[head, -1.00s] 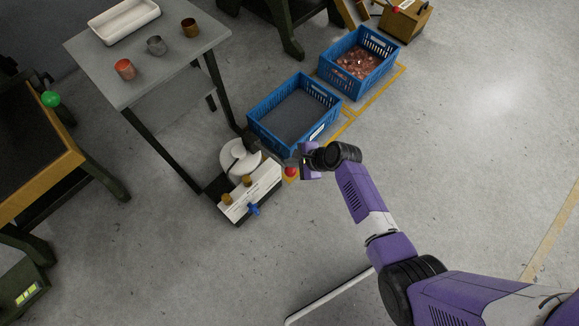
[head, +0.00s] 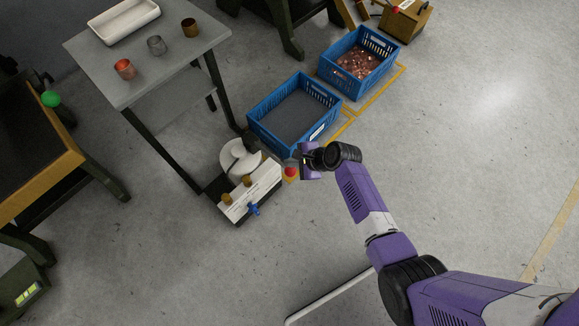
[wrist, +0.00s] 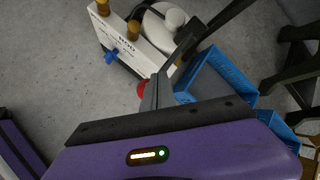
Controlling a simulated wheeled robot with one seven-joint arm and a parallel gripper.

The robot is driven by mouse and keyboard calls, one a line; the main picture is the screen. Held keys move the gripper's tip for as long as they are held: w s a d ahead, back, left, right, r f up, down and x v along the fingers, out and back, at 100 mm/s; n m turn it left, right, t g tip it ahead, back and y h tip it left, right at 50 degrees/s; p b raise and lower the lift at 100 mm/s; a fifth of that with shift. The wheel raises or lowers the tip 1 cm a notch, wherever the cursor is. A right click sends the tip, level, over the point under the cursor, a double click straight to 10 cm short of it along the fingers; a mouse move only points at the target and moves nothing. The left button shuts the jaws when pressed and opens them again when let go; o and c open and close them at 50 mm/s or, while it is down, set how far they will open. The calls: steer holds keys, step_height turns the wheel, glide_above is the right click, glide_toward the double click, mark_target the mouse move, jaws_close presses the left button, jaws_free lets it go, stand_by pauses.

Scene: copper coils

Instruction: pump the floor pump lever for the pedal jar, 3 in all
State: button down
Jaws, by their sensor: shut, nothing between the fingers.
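The floor unit (head: 250,192) has a white front panel with brass knobs, a blue fitting (head: 253,209) and a round white top (head: 238,157). It stands low beside the grey table. A red ball knob (head: 290,172), which looks like the pump lever's end, is at its right side; the rest of the lever is not clear. In the wrist view the red knob (wrist: 143,89) is partly hidden behind my fingers. My gripper (head: 303,153) is shut and empty, just beside the knob; I cannot tell if it touches. Its fingers (wrist: 157,88) are together in the wrist view.
A grey table (head: 180,50) with a white tray (head: 124,18) and small metal cups stands behind the unit. Two blue crates, one empty-looking (head: 255,120) and one with copper pieces (head: 332,75), stand beyond my gripper.

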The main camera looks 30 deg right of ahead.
mark_target(293, 174)
steer(key=shift+f, duration=0.1)
steer(key=shift+f, duration=0.3)
steer(key=shift+s+d+f+b, duration=0.1)
steer(key=shift+s+f+b, duration=0.1)
steer(key=shift+f+b, duration=0.75)
steer(key=shift+s+f+b, duration=0.25)
steer(key=shift+f+b, duration=0.25)
steer(key=shift+f, duration=0.7)
steer(key=shift+s+d+f+b, duration=0.1)
steer(key=shift+s+f+b, duration=0.1)
steer(key=shift+f+b, duration=0.75)
stand_by(3.8)
